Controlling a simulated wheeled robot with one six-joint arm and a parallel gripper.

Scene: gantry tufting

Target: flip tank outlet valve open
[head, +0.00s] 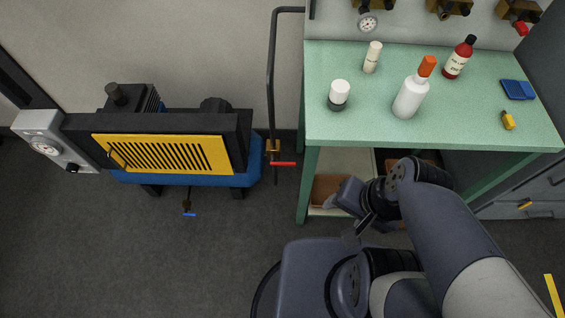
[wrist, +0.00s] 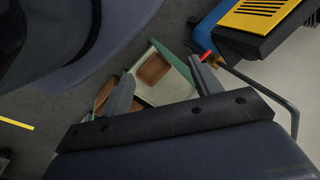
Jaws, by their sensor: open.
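The outlet valve is a small brass body (head: 273,146) on the dark vertical pipe, right of the blue tank (head: 258,172). Its red lever (head: 284,164) lies roughly level and points right, across the pipe line. The red lever also shows in the wrist view (wrist: 205,56), by the tip of one finger but apparently beyond it. My gripper (head: 346,211) is to the right of and below the valve in the head view, near the bench's front left leg. In the wrist view my gripper (wrist: 160,84) has its fingers wide apart with nothing between them. I see no contact with the lever.
A second valve with a blue lever (head: 189,214) hangs under the tank. A yellow grille (head: 160,153) covers the machine's front. The green bench (head: 450,138) holds bottles and small items; a brown bin (head: 325,189) sits on its lower shelf. Floor left of my arm is clear.

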